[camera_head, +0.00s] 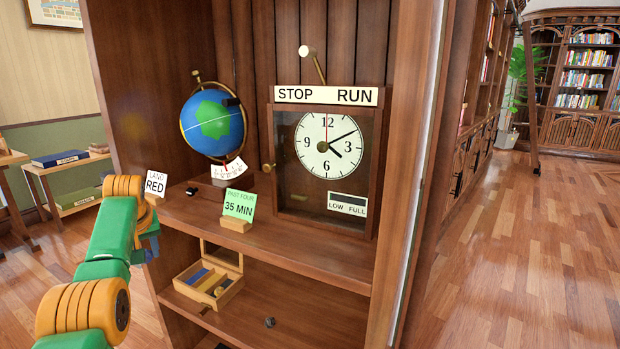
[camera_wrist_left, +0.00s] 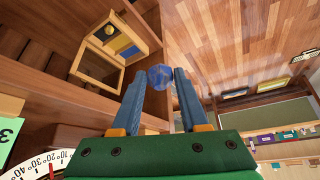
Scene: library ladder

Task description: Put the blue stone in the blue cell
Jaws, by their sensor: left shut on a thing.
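My left gripper (camera_wrist_left: 159,79) is shut on the blue stone (camera_wrist_left: 160,74), a rounded faceted piece between its fingertips. In the head view my left arm reaches to the shelf's left edge, and the stone cannot be made out there. The open wooden box (camera_head: 233,288) sits on the lower shelf with its lid raised. It also shows in the left wrist view (camera_wrist_left: 80,68), beyond the fingers, apart from the stone. Its blue cell (camera_head: 197,276) is the strip on the left, also visible in the wrist view (camera_wrist_left: 129,52). My right gripper is out of view.
A yellow cell (camera_head: 209,282) adjoins the blue one. A small dark piece (camera_head: 270,322) lies on the lower shelf. Above, the upper shelf (camera_head: 290,240) holds a globe (camera_head: 212,122), a green card (camera_head: 239,205) and a clock cabinet (camera_head: 327,150). The lower shelf right of the box is mostly clear.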

